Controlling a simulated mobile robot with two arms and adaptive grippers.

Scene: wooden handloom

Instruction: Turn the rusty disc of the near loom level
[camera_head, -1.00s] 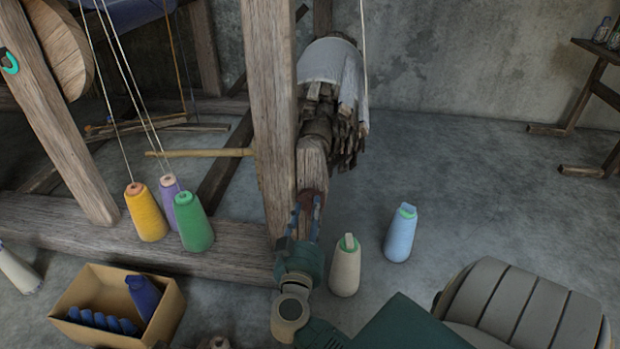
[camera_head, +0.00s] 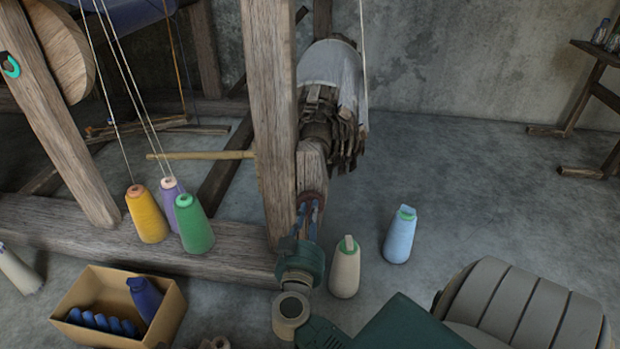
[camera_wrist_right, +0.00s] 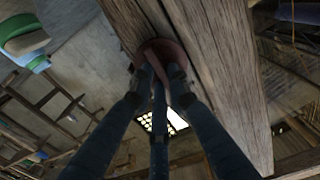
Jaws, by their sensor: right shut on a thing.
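The rusty disc (camera_head: 312,197) is a small reddish-brown round piece on the near side of the loom's wooden post, low down. In the right wrist view the disc (camera_wrist_right: 160,47) lies against the timber, with my fingers on it. My right gripper (camera_head: 308,210) is shut on the disc; its blue-grey fingers reach up from below. The gripper also shows in the right wrist view (camera_wrist_right: 158,78). The fingers hide part of the disc, so I cannot tell whether it is level. Behind the post is the roller (camera_head: 332,95) with pale cloth and dark slats. My left gripper is out of view.
Beige (camera_head: 345,268) and light blue (camera_head: 400,235) yarn cones stand on the floor right of my gripper. Yellow (camera_head: 147,214), purple (camera_head: 169,190) and green (camera_head: 194,222) cones stand left of the post. A cardboard box (camera_head: 168,310) of blue items is at lower left.

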